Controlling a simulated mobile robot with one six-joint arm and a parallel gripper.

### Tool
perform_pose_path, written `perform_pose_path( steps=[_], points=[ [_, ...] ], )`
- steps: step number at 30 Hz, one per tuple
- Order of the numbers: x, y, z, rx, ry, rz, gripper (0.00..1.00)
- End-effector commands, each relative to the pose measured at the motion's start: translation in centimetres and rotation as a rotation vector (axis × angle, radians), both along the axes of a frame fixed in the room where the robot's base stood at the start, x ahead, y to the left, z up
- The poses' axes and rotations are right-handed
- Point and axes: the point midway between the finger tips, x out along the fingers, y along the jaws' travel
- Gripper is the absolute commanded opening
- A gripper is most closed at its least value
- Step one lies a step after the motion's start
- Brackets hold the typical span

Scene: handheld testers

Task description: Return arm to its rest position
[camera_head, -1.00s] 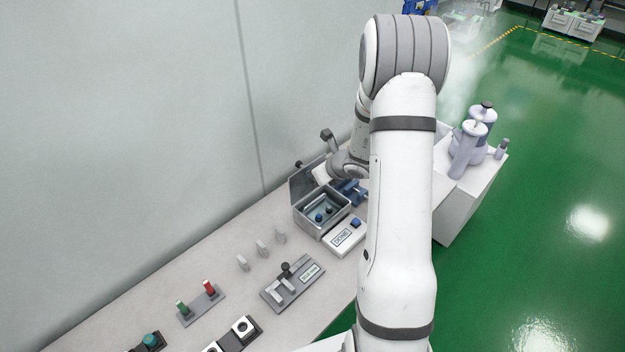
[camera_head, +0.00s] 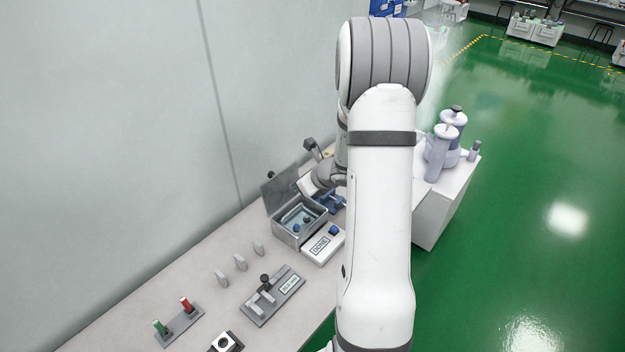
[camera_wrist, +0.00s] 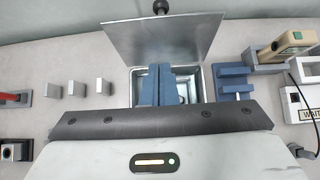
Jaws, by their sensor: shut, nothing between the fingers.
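My gripper (camera_wrist: 156,84) shows in the wrist view as two blue-grey fingers close together, with nothing held between them. It is over the open metal box (camera_wrist: 134,72), whose raised grey lid (camera_wrist: 165,36) stands behind the fingers. In the head view my wrist (camera_head: 309,187) is bent beside the same box (camera_head: 287,236), near its lid (camera_head: 281,187); the fingertips cannot be made out there. My large white arm fills the middle of that view. A small blue item (camera_head: 307,218) and a dark one lie in the box.
A white DONE tray (camera_head: 313,258) holds a blue item. A lever fixture (camera_head: 285,290), upright grey plates (camera_head: 240,262) and a red-green fixture (camera_head: 172,330) stand along the bench. In the wrist view, a blue holder (camera_wrist: 233,85) and beige handheld tester (camera_wrist: 292,42) are right of the box.

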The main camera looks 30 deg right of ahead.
Motion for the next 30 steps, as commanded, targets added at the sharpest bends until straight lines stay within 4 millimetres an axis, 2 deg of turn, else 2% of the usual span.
perform_pose_path(
  steps=[3, 9, 13, 21, 23, 26, 30],
  points=[
    [-1.5, -0.7, 2.3, -0.004, -0.004, -0.001, 0.0],
    [-3.6, -1.5, 5.1, -0.002, -0.003, 0.001, 0.0],
    [-4.3, -1.8, 6.2, -0.002, -0.002, 0.001, 0.0],
    [-4.8, -1.7, 6.8, -0.007, -0.002, 0.013, 0.0],
    [-4.9, -1.0, 7.2, -0.03, -0.009, 0.055, 0.0],
    [-5.7, 1.8, 8.9, -0.122, -0.043, 0.222, 0.0],
    [-8.8, 7.6, 12.3, -0.361, -0.122, 0.635, 0.0]
  ],
)
